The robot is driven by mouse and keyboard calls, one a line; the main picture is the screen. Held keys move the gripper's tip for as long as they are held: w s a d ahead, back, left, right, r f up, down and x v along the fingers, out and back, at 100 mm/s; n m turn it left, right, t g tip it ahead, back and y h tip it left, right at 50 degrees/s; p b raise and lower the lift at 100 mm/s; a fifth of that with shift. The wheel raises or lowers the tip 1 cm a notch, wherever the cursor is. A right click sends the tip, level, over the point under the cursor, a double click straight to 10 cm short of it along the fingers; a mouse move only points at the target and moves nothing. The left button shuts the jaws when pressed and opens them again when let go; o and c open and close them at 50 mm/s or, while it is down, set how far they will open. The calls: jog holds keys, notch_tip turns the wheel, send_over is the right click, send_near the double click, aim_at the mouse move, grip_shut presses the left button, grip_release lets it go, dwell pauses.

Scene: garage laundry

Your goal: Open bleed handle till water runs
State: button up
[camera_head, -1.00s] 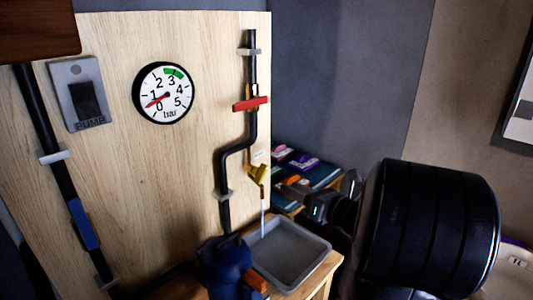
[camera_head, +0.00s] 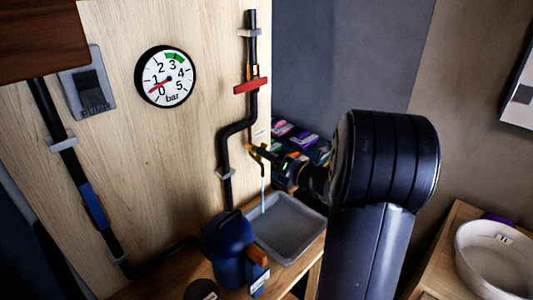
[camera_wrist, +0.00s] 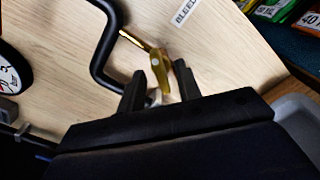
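The brass bleed valve (camera_head: 262,152) sits on the black pipe at the board's right edge. A thin pale-blue stream of water (camera_head: 263,190) falls from it into the grey tray (camera_head: 318,222). In the head view my gripper (camera_head: 280,165) is close to the valve and partly hidden.
A pressure gauge (camera_head: 166,77) reads near the bottom of its scale. A red handle (camera_head: 251,86) crosses the pipe above. A blue pump (camera_head: 229,248) stands left of the tray. Coloured boxes (camera_head: 297,138) lie behind my gripper. A white basin (camera_head: 497,254) is at the right.

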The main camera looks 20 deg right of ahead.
jog(key=shift+w+a, duration=0.25)
jog(key=shift+w, duration=0.4)
jog(key=shift+c, duration=0.5)
grip_shut()
